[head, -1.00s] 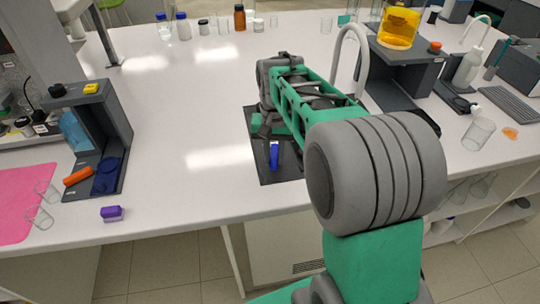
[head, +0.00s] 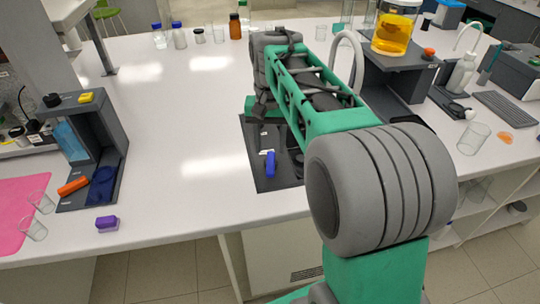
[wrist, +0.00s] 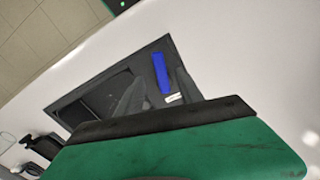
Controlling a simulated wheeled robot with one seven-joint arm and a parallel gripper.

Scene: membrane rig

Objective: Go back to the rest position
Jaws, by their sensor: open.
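My arm reaches out over the bench in the head view, and my gripper (head: 262,108) hangs above the far part of a dark mat (head: 262,182). In the wrist view my gripper (wrist: 160,80) shows two grey fingers spread apart with nothing held between them. A small blue block (head: 270,163) lies on the mat, apart from the gripper; it also shows in the wrist view (wrist: 160,72), beyond the fingers. A small white label lies beside it. My arm hides part of the mat's right side.
A grey stand (head: 112,135) with an orange piece, glass beakers (head: 34,230) and a purple block (head: 107,224) are at the left. A stand with a yellow-filled jar (head: 397,30) is at the back right. Several bottles line the back. The bench's left middle is clear.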

